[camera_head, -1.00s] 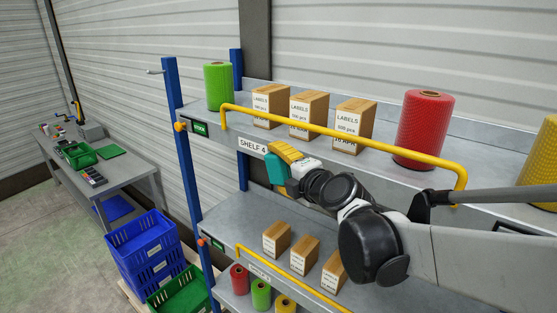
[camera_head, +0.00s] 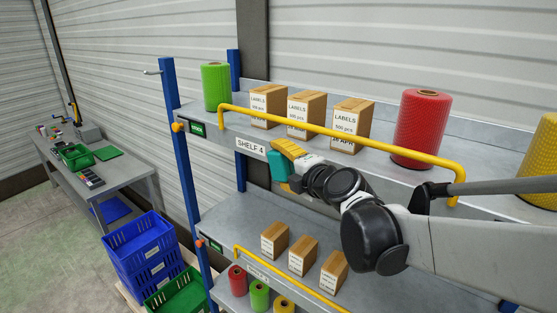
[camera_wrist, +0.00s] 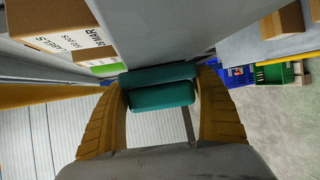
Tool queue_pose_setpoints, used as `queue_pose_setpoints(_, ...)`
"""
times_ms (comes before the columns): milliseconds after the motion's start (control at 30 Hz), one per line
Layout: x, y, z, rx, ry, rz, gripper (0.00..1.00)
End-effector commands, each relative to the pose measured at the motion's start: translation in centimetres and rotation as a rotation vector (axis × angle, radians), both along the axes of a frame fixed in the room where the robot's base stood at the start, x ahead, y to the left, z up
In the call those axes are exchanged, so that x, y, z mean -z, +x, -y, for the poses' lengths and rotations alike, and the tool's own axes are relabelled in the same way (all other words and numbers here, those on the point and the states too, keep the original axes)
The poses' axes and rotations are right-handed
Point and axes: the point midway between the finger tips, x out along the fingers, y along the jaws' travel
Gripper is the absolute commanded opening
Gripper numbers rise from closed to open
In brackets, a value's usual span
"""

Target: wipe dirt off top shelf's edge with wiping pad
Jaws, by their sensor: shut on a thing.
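My gripper (camera_head: 289,152) is shut on the teal wiping pad (camera_head: 278,168), and the pad also shows between the yellow fingers in the wrist view (camera_wrist: 162,94). The pad is at the front edge of the top shelf (camera_head: 222,138), just right of the "SHELF 4" label (camera_head: 250,146) and below the yellow rail. In the wrist view the pad's far side lies against or very close to the grey shelf; I cannot tell if it touches. I see no clear dirt on the edge; the part behind the gripper and arm is hidden.
A yellow rail (camera_head: 340,137) runs along the top shelf's front. Behind it stand a green roll (camera_head: 215,87), label boxes (camera_head: 306,112) and a red roll (camera_head: 421,130). Smaller boxes (camera_head: 303,255) stand on the lower shelf. Blue crates (camera_head: 140,245) are stacked left.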

Motion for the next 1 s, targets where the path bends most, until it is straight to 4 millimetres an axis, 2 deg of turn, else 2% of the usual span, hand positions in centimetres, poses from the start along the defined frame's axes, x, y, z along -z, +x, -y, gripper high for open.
queue_pose_setpoints(267, 0.0, -0.2, 0.5, 0.001, 0.001, 0.000, 0.48)
queue_pose_setpoints(667, 0.0, -2.4, 3.1, 0.001, 0.001, 0.000, 0.48)
queue_pose_setpoints(1000, 0.1, -1.7, 2.8, -0.001, 0.000, 0.000, 0.48)
